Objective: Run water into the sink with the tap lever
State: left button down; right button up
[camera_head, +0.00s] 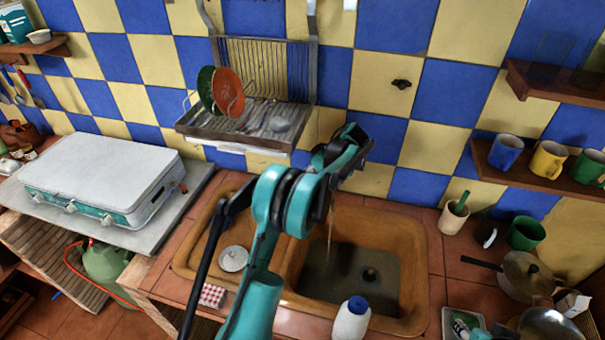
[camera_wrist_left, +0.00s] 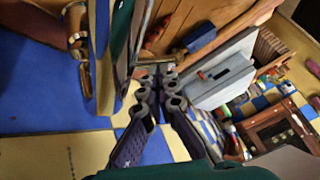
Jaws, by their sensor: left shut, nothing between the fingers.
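The brown sink (camera_head: 416,300) is set in the tiled counter, with a dark drain (camera_head: 369,274) in its right basin. A thin stream of water (camera_head: 329,232) falls into that basin just below my left gripper. My left gripper (camera_head: 352,148) is at the back of the sink, in front of the tiled wall. The tap and its lever are hidden behind the gripper and arm, so I cannot tell whether they touch. In the left wrist view the fingers (camera_wrist_left: 157,71) are together and empty.
A dish rack (camera_head: 250,125) with two plates hangs on the wall left of the gripper. A white-blue bottle (camera_head: 351,320) stands at the sink's front edge. A pan (camera_head: 525,275) and cups are at right. A camping stove (camera_head: 98,180) is at left.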

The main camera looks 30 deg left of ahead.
pick_arm(q)
jog(key=s+f+t+b, duration=0.1)
jog(key=f+t, duration=0.1)
jog(key=s+f+n+t+b, duration=0.1)
jog(key=s+f+b, duration=0.1)
jog(key=shift+s+a+t+h, duration=0.2)
jog(key=shift+t+h, duration=0.1)
jog(key=shift+t, duration=0.1)
jog(key=shift+r, duration=0.1)
dwell(0.5)
